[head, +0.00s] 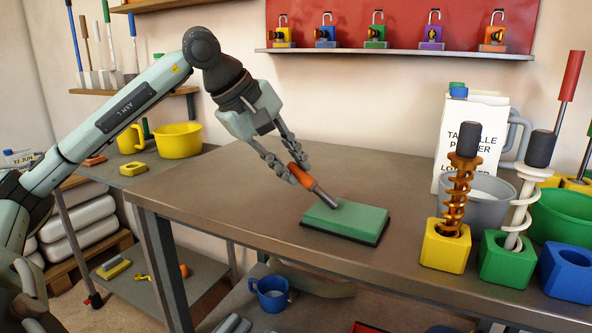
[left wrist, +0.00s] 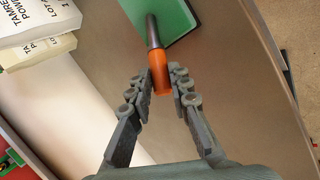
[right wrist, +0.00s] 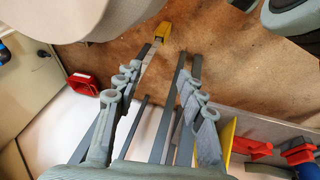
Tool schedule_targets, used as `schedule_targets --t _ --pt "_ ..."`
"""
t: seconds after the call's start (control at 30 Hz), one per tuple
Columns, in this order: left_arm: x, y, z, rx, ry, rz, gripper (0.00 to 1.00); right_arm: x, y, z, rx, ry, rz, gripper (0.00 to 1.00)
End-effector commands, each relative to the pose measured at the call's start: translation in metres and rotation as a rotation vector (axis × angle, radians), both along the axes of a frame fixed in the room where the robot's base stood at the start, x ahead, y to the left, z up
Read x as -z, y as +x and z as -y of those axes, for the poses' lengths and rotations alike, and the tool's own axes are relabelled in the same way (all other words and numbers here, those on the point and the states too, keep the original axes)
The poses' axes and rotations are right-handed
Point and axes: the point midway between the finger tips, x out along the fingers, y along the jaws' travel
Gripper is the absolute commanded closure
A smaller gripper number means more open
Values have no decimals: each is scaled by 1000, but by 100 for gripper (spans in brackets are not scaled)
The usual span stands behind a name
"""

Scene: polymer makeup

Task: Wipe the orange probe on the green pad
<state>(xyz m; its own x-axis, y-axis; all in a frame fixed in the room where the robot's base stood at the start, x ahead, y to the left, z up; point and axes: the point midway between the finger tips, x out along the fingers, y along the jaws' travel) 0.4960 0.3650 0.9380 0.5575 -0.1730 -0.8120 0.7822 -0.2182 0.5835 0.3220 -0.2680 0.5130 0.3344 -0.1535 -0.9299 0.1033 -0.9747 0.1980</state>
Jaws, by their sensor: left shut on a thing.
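The orange probe (head: 301,176) has an orange handle and a dark grey metal tip. My left gripper (head: 294,172) is shut on the handle and holds the probe tilted, tip down to the right. The tip is at the top of the green pad (head: 345,218), near its left end; whether it touches cannot be told. The pad lies on a dark base on the table. In the left wrist view the probe (left wrist: 159,70) sits between the fingers and its tip overlaps the edge of the pad (left wrist: 180,15). My right gripper (right wrist: 160,95) is open and empty, away from the table.
The tabletop around the pad is clear.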

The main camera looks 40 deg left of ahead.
Motion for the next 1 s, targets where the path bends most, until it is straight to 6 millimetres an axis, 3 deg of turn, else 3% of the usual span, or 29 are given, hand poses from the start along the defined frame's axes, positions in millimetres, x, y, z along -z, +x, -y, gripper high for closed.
schedule_targets --t 0.4,1.0 --pt "-3 -3 -12 0 2 1 100 -25 -1 -5 -10 0 49 60" --pt "-25 -3 -11 0 0 1 100 17 -2 4 9 0 -42 60"
